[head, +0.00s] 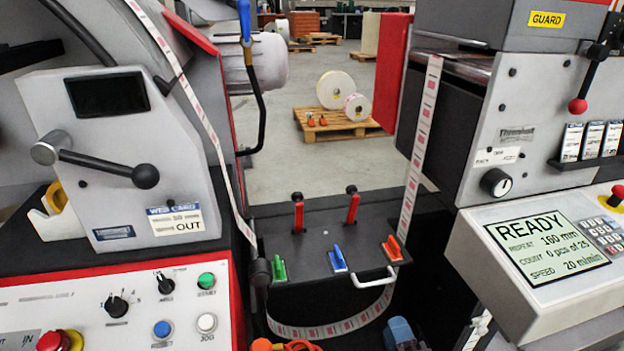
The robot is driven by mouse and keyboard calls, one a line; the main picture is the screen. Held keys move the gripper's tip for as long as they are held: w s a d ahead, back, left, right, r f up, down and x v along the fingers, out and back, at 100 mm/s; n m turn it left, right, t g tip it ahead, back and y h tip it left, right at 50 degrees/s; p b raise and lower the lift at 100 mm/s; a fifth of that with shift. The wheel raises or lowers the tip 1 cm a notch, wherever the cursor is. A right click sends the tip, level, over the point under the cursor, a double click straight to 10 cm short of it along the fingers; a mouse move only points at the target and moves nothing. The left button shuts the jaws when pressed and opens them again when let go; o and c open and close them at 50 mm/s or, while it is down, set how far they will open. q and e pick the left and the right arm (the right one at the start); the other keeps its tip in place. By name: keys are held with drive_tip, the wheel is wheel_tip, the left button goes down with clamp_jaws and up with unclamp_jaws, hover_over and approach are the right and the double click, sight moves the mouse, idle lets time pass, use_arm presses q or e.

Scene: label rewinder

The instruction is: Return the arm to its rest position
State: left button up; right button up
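Neither gripper can be made out clearly in the head view. A dark shape with a pale edge at the bottom, left of the display console, may be part of my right arm, but I cannot tell. No fingers show, nor anything held. The label web (420,150) runs down from the right unit, loops under the black middle table (330,222) and rises at the left. The lever with the black ball (146,176) on the left unit points right, above a card reading OUT (176,219).
The display (547,251) at right reads READY. The left control panel (60,298) has knobs and buttons. Green (279,268), blue (339,258) and orange (391,247) clamps and a white handle (376,280) stand out from the middle table. A pallet with rolls (340,125) lies beyond.

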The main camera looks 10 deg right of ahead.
use_arm(q)
drive_tip(key=shift+t, duration=0.4)
wheel_tip(320, 180, up, 5)
drive_tip(key=p, duration=0.6)
drive_tip(key=shift+a+r, duration=0.1)
drive_tip(key=shift+r, duration=0.05)
use_arm(e)
drive_tip(key=s+d+f+n+g, duration=0.1)
drive_tip(key=s+n+g, duration=0.3)
drive_tip(key=s+n, duration=0.5)
drive_tip(key=s+d+f+n+g, duration=0.1)
drive_tip(key=s+d+n+g, duration=0.1)
drive_tip(key=s+n+g, duration=0.3)
drive_tip(key=s+n, duration=0.4)
drive_tip(key=s, duration=0.3)
drive_tip(key=shift+d+n+h, duration=0.15)
drive_tip(key=shift+n+h, duration=0.15)
drive_tip(key=shift+n, duration=0.1)
use_arm(q)
drive_tip(key=shift+w+r, duration=0.15)
use_arm(e)
drive_tip(key=shift+f, duration=0.1)
